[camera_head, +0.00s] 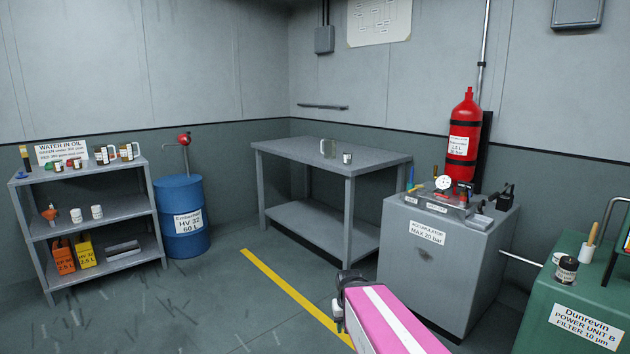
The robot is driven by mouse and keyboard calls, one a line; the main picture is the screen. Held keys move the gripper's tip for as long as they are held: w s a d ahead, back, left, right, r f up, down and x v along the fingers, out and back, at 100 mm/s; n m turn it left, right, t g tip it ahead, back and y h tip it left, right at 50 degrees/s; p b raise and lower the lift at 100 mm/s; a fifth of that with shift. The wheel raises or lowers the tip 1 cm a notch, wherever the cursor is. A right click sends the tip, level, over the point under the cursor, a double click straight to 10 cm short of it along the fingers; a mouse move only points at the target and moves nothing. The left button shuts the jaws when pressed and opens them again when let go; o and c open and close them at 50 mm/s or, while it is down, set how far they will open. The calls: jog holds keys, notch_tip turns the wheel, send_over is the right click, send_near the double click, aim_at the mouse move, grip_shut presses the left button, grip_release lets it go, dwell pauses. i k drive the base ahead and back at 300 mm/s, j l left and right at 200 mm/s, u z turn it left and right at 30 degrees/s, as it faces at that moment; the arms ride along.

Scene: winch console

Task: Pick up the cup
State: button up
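A clear glass vessel (328,148), which looks like a mug or jug, stands upright on the grey workbench (285,148). A small whitish cup or jar (347,158) stands just to its right; I cannot tell which of the two is the cup. My arm's pink and white link shows at the bottom centre, with a dark end part (345,290) that may be my gripper. It is in front of and well apart from the bench, touching nothing that I can see. Its fingers cannot be made out.
A grey accumulator cabinet (425,262) stands right of the bench, with gauges and small items on top. A green power unit (575,300) is at far right. A blue drum (183,240) and a shelf rack (100,214) are left. Floor before the bench is clear.

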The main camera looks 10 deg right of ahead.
aim_at(348, 156)
jog(key=i+j+z, duration=0.2)
jog(key=i, duration=0.15)
jog(key=i+j+z, duration=0.15)
jog(key=i, duration=0.15)
jog(key=i+l, duration=0.15)
jog(key=i, duration=0.25)
jog(key=i+l, duration=0.2)
jog(key=i, duration=0.2)
